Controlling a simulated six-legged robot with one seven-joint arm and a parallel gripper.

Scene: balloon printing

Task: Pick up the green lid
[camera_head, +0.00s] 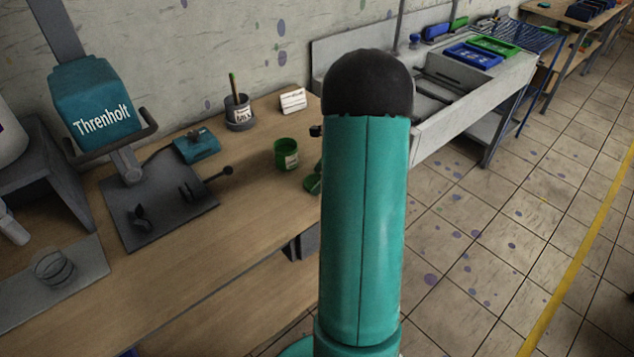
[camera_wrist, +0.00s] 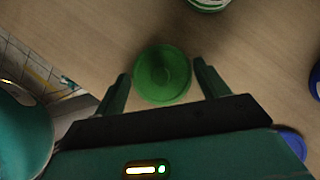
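The green lid (camera_wrist: 162,74) is round and lies on the wooden table, in the middle of the wrist view. My gripper (camera_wrist: 165,82) is open, with one finger to the left of the lid and one to the right. The fingertips are close to its near half; whether they touch it I cannot tell. In the head view a part of the green lid (camera_head: 313,184) shows beside my arm, which hides the rest. A green jar (camera_head: 287,154) with a white label stands behind it; its edge shows at the top of the wrist view (camera_wrist: 209,3).
The wooden table (camera_head: 235,225) holds a dark stand with a teal Threnholt box (camera_head: 95,105), a pen cup (camera_head: 239,112), a white card (camera_head: 292,100) and a glass (camera_head: 54,267). Blue round things show at the right of the wrist view (camera_wrist: 316,80). A sink (camera_head: 450,95) stands beyond the table.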

